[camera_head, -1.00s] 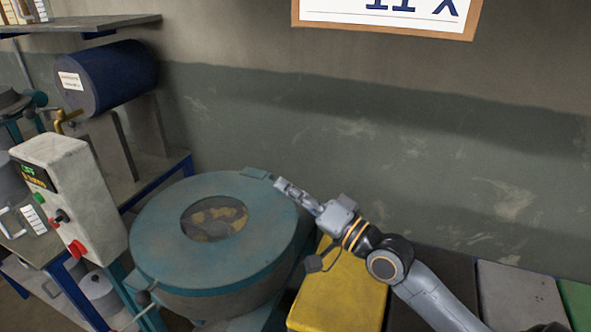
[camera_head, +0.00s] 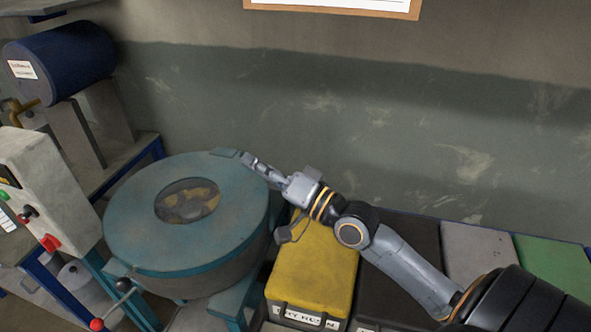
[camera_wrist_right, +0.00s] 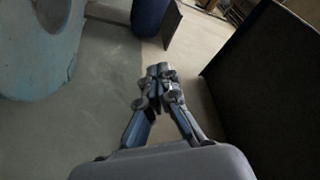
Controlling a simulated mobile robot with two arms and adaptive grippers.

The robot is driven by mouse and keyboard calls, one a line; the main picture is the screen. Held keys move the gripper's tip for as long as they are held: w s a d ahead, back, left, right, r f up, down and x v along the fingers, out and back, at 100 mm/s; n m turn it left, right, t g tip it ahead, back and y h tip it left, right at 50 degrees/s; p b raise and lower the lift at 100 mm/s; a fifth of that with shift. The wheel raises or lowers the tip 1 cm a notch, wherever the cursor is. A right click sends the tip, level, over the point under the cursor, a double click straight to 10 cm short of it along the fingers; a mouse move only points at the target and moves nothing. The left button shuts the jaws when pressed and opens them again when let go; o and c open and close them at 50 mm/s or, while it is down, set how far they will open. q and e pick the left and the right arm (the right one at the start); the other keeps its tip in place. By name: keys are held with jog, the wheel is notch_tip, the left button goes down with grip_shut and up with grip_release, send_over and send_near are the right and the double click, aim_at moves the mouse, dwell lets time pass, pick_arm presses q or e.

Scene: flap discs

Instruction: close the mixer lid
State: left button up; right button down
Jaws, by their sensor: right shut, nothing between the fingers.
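The mixer is a round teal drum with a flat teal lid (camera_head: 233,200) lying over its top in the head view. The lid has a round window (camera_head: 187,201) with brownish-yellow material showing through it. A hinge block (camera_head: 226,153) sits at the lid's back edge. My right gripper (camera_head: 251,164) is shut and empty, at the back right rim of the lid beside the hinge block; I cannot tell if it touches. In the right wrist view the shut fingers (camera_wrist_right: 159,72) point away, with part of the teal mixer (camera_wrist_right: 48,40) at the upper left. My left gripper is not in view.
A control box (camera_head: 45,190) with a red button stands left of the mixer. A rod with a red knob (camera_head: 97,324) is at its front. Yellow (camera_head: 313,270), grey (camera_head: 478,255) and green bins stand at the right. A blue drum (camera_head: 62,60) is at the back left.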

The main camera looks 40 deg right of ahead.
pick_arm(q)
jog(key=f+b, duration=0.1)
jog(key=b, duration=0.1)
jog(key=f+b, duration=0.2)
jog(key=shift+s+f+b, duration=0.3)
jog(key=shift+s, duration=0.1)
pick_arm(e)
jog(key=s+d+f, duration=0.1)
jog(key=s+d, duration=0.5)
jog(key=s, duration=0.1)
jog(key=shift+s+f, duration=0.2)
jog(key=shift+s, duration=0.05)
jog(key=shift+r, duration=0.1)
